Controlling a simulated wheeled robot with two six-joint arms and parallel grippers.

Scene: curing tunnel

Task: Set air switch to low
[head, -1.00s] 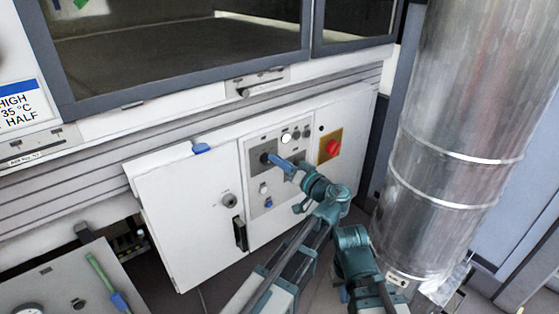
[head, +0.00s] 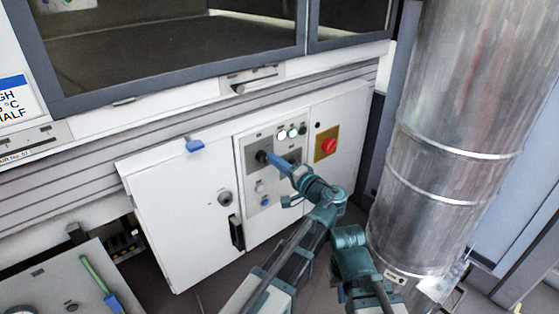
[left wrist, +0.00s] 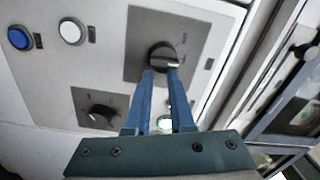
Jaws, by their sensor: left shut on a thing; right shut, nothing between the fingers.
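A black rotary knob (head: 262,157) sits on a dark grey plate at the upper left of the control panel (head: 267,186). My left gripper (head: 271,159) reaches it from the lower right, its blue fingers shut on the knob. In the left wrist view the knob (left wrist: 163,57) lies between the fingertips, its white pointer mark toward the right. A second dark knob (left wrist: 98,110) on its own grey plate is free. Labels are too small to read, so I cannot tell which is the air switch. My right gripper (head: 341,295) is low, right of my left arm, shut and mostly hidden.
A red knob (head: 328,146) on a yellow plate is right of the panel. A cabinet door (head: 175,210) is left; a large metal duct (head: 440,150) stands close on the right.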

